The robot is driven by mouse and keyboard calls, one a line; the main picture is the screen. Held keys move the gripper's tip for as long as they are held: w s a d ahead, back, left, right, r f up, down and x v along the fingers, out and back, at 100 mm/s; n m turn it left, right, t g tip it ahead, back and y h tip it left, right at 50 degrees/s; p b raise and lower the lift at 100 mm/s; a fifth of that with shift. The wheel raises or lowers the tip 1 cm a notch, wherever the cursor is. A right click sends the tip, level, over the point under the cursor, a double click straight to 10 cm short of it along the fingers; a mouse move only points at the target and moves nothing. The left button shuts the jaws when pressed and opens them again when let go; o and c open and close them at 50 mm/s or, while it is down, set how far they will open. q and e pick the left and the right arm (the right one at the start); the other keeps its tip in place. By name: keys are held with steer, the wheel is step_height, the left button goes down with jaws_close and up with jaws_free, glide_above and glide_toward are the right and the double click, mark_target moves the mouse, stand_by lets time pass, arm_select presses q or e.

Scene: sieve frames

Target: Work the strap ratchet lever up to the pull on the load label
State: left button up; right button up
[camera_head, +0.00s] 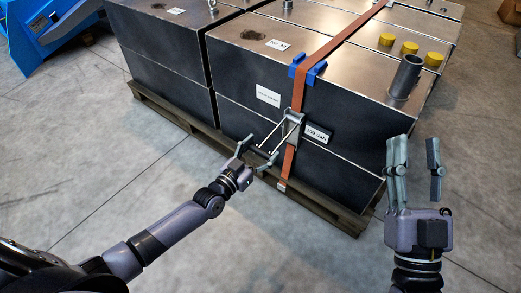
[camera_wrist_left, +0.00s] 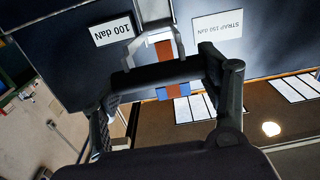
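The orange strap (camera_head: 287,162) runs over the dark crate and down its front face. Its metal ratchet (camera_head: 293,128) sits on that face, the lever (camera_head: 274,134) sticking out toward lower left. My left gripper (camera_head: 256,153) is at the lever's outer end, fingers wide apart. In the left wrist view the dark lever bar (camera_wrist_left: 160,76) spans between the fingers; contact is unclear. My right gripper (camera_head: 417,170) is open and empty.
The crates stand on a wooden pallet (camera_head: 335,213). A blue edge protector (camera_head: 310,72) sits under the strap at the top edge. A metal pipe stub (camera_head: 406,76) and yellow caps (camera_head: 409,47) rise on top. The floor in front is clear.

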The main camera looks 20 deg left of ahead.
arm_select(q)
steer(key=c, duration=1.2)
